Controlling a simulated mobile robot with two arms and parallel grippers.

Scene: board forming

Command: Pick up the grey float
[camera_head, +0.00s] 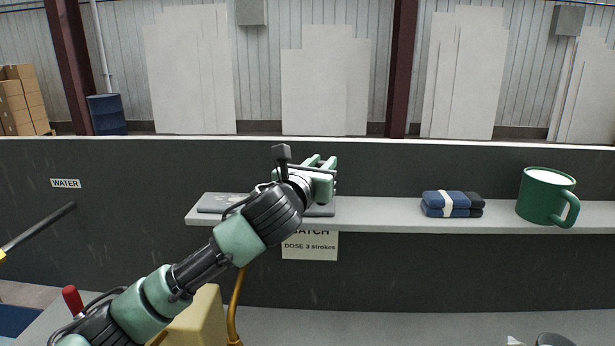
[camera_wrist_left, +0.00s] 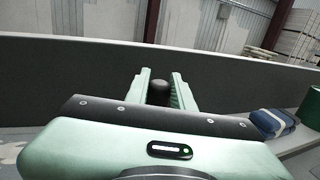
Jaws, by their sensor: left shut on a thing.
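The grey float (camera_head: 215,203) is a flat grey plate on the grey shelf, at the shelf's left end. My left arm hides its middle. My left gripper (camera_head: 325,172) is over the right part of the float, above the shelf. In the left wrist view its two green fingers (camera_wrist_left: 158,92) are shut on a dark rounded piece (camera_wrist_left: 158,91), which looks like the float's handle. Whether the plate touches the shelf is hard to tell. My right gripper is not in view.
The shelf (camera_head: 380,215) also carries folded blue cloths (camera_head: 446,203) and a green mug (camera_head: 543,196) to the right. A dark wall (camera_head: 390,165) stands behind. A batch sign (camera_head: 309,247) hangs below the shelf. A yellow block (camera_head: 203,315) stands lower down.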

